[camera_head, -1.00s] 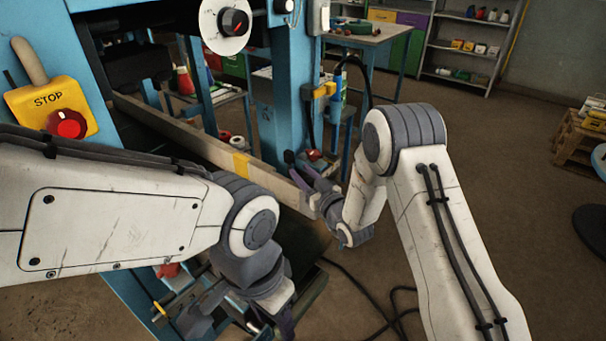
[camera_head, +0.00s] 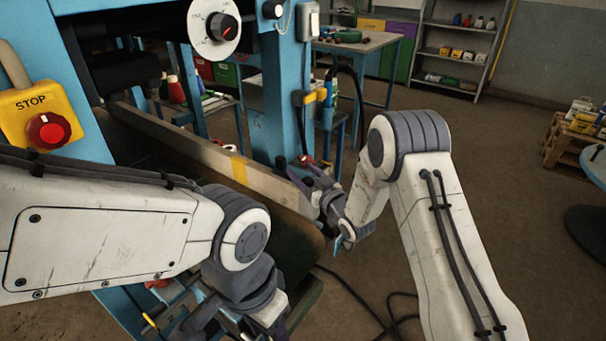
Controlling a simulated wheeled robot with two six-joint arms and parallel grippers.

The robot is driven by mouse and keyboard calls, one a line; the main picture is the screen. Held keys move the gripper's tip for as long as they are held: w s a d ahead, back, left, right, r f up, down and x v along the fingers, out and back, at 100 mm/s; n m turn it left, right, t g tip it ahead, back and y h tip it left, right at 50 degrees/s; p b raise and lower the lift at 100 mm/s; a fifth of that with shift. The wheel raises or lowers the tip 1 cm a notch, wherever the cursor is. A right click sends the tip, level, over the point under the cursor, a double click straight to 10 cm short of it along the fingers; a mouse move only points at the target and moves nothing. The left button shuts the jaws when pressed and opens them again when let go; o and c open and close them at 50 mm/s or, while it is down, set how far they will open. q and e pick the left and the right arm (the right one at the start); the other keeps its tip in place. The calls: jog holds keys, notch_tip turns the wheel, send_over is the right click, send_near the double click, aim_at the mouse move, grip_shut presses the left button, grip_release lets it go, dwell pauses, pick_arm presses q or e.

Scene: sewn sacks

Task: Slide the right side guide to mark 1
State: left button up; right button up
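The right side guide is a long pale rail (camera_head: 205,152) with a yellow band, running along the far side of the dark belt (camera_head: 290,232). My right gripper (camera_head: 301,172) is at the rail's near right end. Its two dark fingers look spread apart, close to the rail's top edge; I cannot tell whether they touch it. My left gripper (camera_head: 215,318) is low at the bottom edge, partly cut off and partly hidden by its own wrist, so its fingers are unclear. I cannot make out any numbered marks for the guide.
A blue machine frame (camera_head: 270,110) rises behind the rail. A yellow STOP box (camera_head: 40,115) with a red knob is at left, and a white dial (camera_head: 214,27) is above. A black cable (camera_head: 350,290) lies on the floor.

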jog(key=b+v, duration=0.1)
jog(key=v, duration=0.9)
jog(key=shift+s+b, duration=0.15)
jog(key=shift+b, duration=0.15)
jog(key=shift+d, duration=0.15)
jog(key=s+a+r+g+h+p, duration=0.4)
jog(key=s+a+g, duration=0.1)
jog(key=s+g, duration=0.15)
jog(key=s+d+r+g+h+p, duration=0.1)
jog(key=s+r+g, duration=0.1)
jog(key=s, duration=0.7)
jog(key=s+d+r+g+h+p, duration=0.1)
jog(key=s+g, duration=0.3)
jog(key=s, duration=0.6)
jog(key=s+d+r+n+g+h+p, duration=0.1)
jog(key=s+r+g+h+p, duration=0.1)
jog(key=s, duration=0.8)
notch_tip(320, 180, up, 2)
jog(key=shift+s+d+r+g, duration=0.1)
jog(key=shift+s+d+g, duration=0.1)
jog(key=shift+g, duration=0.25)
